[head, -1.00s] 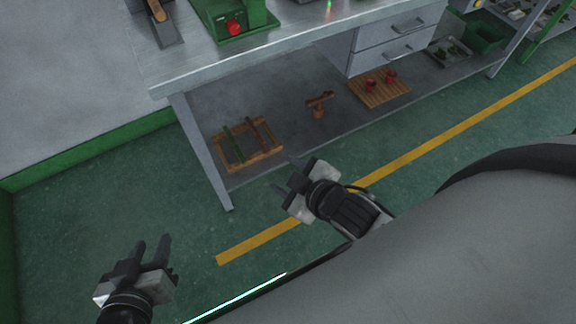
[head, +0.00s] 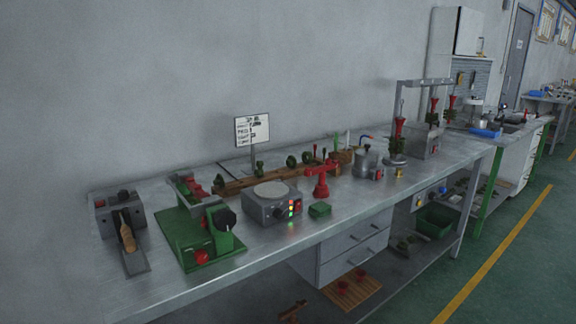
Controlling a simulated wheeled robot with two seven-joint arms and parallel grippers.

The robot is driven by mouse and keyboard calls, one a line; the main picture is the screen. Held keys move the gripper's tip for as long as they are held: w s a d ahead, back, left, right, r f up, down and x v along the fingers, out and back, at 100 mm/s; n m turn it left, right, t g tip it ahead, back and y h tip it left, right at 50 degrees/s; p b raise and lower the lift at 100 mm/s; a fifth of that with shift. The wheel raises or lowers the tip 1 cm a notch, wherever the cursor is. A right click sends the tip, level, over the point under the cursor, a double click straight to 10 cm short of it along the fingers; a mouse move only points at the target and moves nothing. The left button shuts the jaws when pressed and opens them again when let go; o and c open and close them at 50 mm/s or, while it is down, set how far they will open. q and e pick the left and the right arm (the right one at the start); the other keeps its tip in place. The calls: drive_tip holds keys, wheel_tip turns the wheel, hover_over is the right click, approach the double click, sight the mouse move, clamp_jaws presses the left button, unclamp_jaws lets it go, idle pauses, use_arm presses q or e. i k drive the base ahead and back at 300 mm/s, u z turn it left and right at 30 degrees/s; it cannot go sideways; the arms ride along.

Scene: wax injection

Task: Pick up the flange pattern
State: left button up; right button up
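Several small dark green wax pieces stand along a wooden rack (head: 235,186) at the back of the metal bench (head: 345,207). Among them are a round, disc-like green piece (head: 292,161) and a smaller green piece (head: 260,167) to its left. I cannot tell at this size which one is the flange pattern. Neither of my grippers is in the head view now.
A green clamp machine (head: 195,235), a grey box with lit buttons (head: 272,204), a red stand (head: 321,181) and a green block (head: 320,210) stand on the bench. A sign (head: 252,130) stands behind. Drawers (head: 352,250) hang below. The bench's front strip is mostly clear.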

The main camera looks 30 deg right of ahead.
sight(290, 161)
drive_tip(key=z, duration=2.2)
drive_tip(key=i, duration=1.75)
drive_tip(key=u, duration=2.3)
